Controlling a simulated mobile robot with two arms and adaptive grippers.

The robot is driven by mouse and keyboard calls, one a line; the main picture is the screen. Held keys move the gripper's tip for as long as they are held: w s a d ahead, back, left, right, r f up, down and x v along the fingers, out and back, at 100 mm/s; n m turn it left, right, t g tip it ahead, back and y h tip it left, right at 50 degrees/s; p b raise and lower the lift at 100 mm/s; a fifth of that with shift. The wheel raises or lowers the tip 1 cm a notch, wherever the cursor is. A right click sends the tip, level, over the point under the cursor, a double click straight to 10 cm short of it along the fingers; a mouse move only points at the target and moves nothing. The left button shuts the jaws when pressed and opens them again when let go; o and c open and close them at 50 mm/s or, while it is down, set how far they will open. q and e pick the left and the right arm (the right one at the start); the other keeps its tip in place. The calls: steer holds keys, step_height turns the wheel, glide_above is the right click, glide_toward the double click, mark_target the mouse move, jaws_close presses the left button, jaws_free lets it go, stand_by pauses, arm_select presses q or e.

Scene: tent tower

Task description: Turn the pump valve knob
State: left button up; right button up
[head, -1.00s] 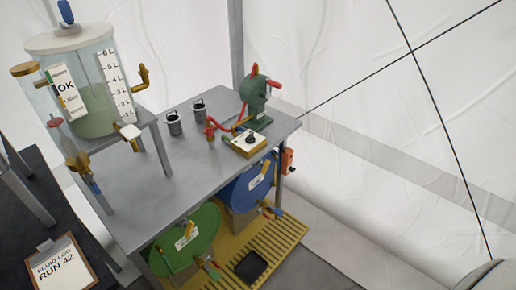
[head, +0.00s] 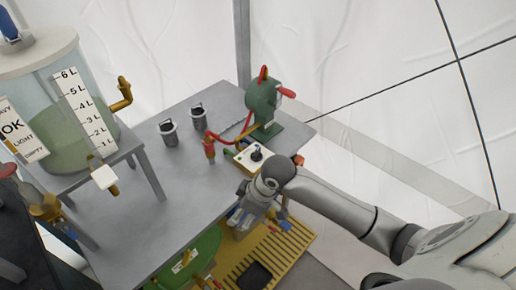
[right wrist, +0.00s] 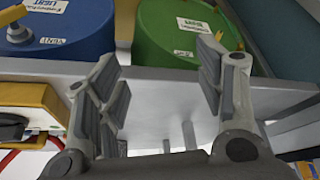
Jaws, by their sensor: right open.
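A small cream and yellow box with a black knob (head: 256,155) sits on the grey table near its right front edge. The green pump (head: 263,105) with red handles stands just behind it. My right arm comes in from the right, and my right gripper (head: 246,216) is low at the table's front edge, below and in front of the box. In the right wrist view my right gripper (right wrist: 165,82) is open with nothing between its fingers. There the yellow box (right wrist: 45,98) is at the left edge, beside the fingers, with its dark knob (right wrist: 12,130) partly cut off.
The grey table (head: 150,190) also bears two dark cups, red hoses and a brass fitting (head: 209,150). A clear tank (head: 60,110) stands at the left. Blue (right wrist: 65,35) and green (right wrist: 180,35) drums sit below on a yellow grate (head: 285,245).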

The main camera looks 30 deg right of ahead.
steer(key=w+d+r, duration=0.6)
steer(key=w+d, duration=0.2)
steer(key=m, duration=0.1)
glide_toward(257, 151)
steer(key=shift+h, duration=0.3)
steer(key=x, duration=0.8)
steer(key=shift+a+f, duration=0.3)
steer(key=shift+a, duration=0.15)
arm_select(q)
steer(key=shift+w+d+r, duration=0.25)
steer(key=shift+w+r, duration=0.05)
steer(key=shift+w, duration=0.35)
arm_select(e)
steer(key=c, duration=1)
arm_select(q)
steer(key=shift+r+p, duration=0.15)
steer(key=shift+p, duration=0.2)
